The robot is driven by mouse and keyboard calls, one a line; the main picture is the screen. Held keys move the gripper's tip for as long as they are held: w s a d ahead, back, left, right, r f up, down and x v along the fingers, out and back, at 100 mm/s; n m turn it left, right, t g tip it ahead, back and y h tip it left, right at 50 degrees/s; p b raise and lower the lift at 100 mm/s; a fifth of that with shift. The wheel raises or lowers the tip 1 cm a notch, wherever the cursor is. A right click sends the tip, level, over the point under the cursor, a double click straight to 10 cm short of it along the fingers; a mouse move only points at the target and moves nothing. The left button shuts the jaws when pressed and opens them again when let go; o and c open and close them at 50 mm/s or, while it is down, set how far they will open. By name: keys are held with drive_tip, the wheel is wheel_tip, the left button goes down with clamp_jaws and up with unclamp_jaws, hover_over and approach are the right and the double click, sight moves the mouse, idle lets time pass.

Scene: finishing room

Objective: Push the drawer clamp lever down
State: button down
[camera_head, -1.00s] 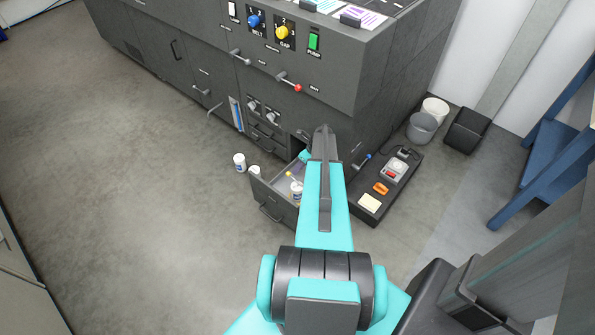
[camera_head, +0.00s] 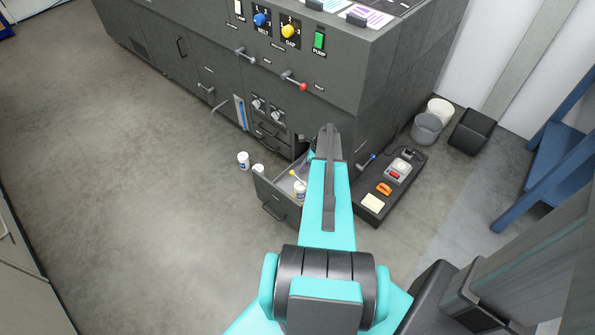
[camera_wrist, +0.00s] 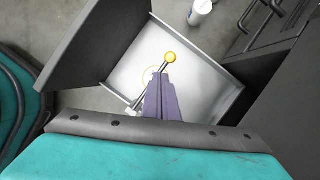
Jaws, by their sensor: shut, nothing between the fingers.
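The drawer (camera_head: 272,193) stands pulled open low on the grey machine. In the wrist view its pale inside (camera_wrist: 215,92) lies under my gripper. The clamp lever, a thin rod with a yellow ball knob (camera_wrist: 170,57), shows tilted over the drawer; its yellow knob is small in the head view (camera_head: 292,172). My gripper (camera_wrist: 160,78) is shut and empty. Its tips overlap the rod just below the knob in the wrist picture; I cannot tell whether they touch it. Part of the rod is hidden behind the fingers. In the head view my arm hides most of the gripper.
A white jar (camera_head: 243,160) stands on the floor left of the drawer. A dark tray (camera_head: 370,208) with small items lies to the right. Open floor lies to the left.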

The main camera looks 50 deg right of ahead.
wheel_tip(320, 180, up, 8)
drive_tip(key=s+n+h+b, duration=0.1)
drive_tip(key=n+b, duration=1.8)
drive_tip(key=n, duration=1.1)
drive_tip(key=shift+s+d+t+h, duration=0.3)
drive_tip(key=shift+s+t+h, duration=0.1)
drive_tip(key=shift+n, duration=0.3)
